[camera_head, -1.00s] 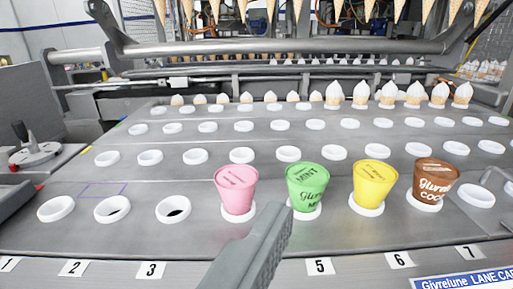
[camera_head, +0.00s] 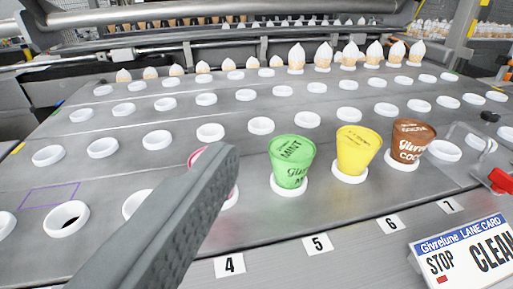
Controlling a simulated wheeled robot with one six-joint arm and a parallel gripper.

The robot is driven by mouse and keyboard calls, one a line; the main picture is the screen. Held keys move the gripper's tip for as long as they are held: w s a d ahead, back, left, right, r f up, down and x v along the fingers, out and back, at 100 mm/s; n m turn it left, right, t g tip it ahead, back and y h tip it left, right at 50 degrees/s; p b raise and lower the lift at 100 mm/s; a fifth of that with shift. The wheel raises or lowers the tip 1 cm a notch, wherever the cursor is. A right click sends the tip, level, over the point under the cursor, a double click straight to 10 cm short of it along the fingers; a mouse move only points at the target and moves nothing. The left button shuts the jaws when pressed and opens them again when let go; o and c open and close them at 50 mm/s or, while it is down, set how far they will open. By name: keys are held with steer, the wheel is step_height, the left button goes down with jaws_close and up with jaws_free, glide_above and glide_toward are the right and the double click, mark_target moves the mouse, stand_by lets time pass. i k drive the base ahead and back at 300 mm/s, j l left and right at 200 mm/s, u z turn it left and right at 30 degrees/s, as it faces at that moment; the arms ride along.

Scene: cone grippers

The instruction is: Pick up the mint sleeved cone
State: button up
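The mint sleeved cone (camera_head: 291,163) is green with "MINT" on its lid. It stands upright in a white ring holder in the front row, above the number 5 label. My gripper (camera_head: 222,158) shows as one large grey finger at the lower left, its tip left of the mint cone with a visible gap in the picture. The other finger cannot be made out, so its opening is unclear. The finger hides most of the pink cone (camera_head: 198,154). The yellow cone (camera_head: 357,152) and the brown cocoa cone (camera_head: 409,146) stand to the right of the mint one.
Empty white rings (camera_head: 261,125) fill the middle rows of the grey deck. White-topped cones (camera_head: 322,56) stand along the back. A red-handled clear part (camera_head: 499,180) is at the right. A "STOP CLEAN" lane card (camera_head: 466,254) stands at the lower right.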

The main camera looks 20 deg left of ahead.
mark_target(291, 156)
steer(key=k+l+u, duration=0.2)
steer(key=l, duration=0.3)
steer(key=l+u, duration=0.15)
steer(key=l, duration=0.3)
steer(key=i+l+u, duration=0.15)
steer(key=l+u, duration=0.25)
steer(key=l, duration=0.3)
steer(key=i+l+u, duration=0.1)
steer(key=l+u, duration=0.25)
steer(key=l, duration=0.35)
steer(key=l+u, duration=0.4)
steer(key=l, duration=0.3)
